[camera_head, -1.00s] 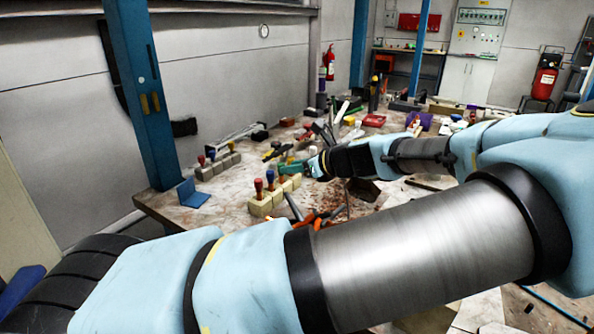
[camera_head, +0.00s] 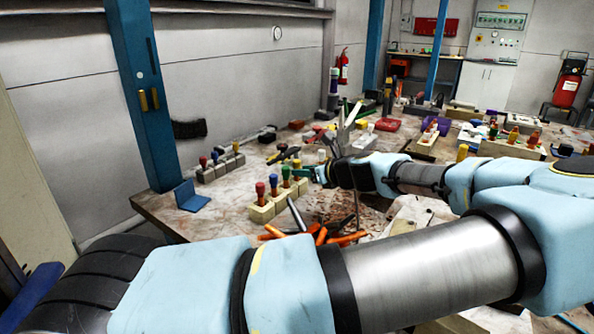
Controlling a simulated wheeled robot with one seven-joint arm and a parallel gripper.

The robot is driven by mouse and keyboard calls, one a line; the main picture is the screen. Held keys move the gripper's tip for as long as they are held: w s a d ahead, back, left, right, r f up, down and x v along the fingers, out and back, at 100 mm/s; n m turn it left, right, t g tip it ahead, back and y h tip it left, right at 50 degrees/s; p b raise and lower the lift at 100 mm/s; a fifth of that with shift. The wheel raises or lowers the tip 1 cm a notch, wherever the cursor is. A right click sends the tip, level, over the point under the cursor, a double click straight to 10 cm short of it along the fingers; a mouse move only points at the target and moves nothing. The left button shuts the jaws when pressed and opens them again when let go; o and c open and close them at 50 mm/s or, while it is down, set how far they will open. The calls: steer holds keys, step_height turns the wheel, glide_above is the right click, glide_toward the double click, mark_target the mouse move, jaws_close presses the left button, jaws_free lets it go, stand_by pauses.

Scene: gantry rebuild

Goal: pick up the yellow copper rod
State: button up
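My gripper (camera_head: 306,172) is at the end of the light-blue arm reaching in from the right. Its small teal fingers point left, close to the right end of a row of pale blocks (camera_head: 262,213). This row carries upright handled pieces: red (camera_head: 260,189), blue (camera_head: 273,181), green (camera_head: 286,173) and a yellow one (camera_head: 296,163) at the far end, beside the fingers. The yellow one may be the yellow copper rod, but it is too small to be sure. I cannot tell whether the fingers are open or touching anything.
A second row of pale blocks (camera_head: 207,173) stands behind to the left, near a blue bracket (camera_head: 192,198). Orange-handled tools (camera_head: 326,236) lie in front of the gripper. A blue post (camera_head: 146,90) rises at the table's left edge. Other clutter fills the back.

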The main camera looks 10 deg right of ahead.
steer(key=shift+p+x, duration=0.5)
steer(key=shift+x, duration=1.45)
steer(key=shift+f, duration=0.1)
jaws_close()
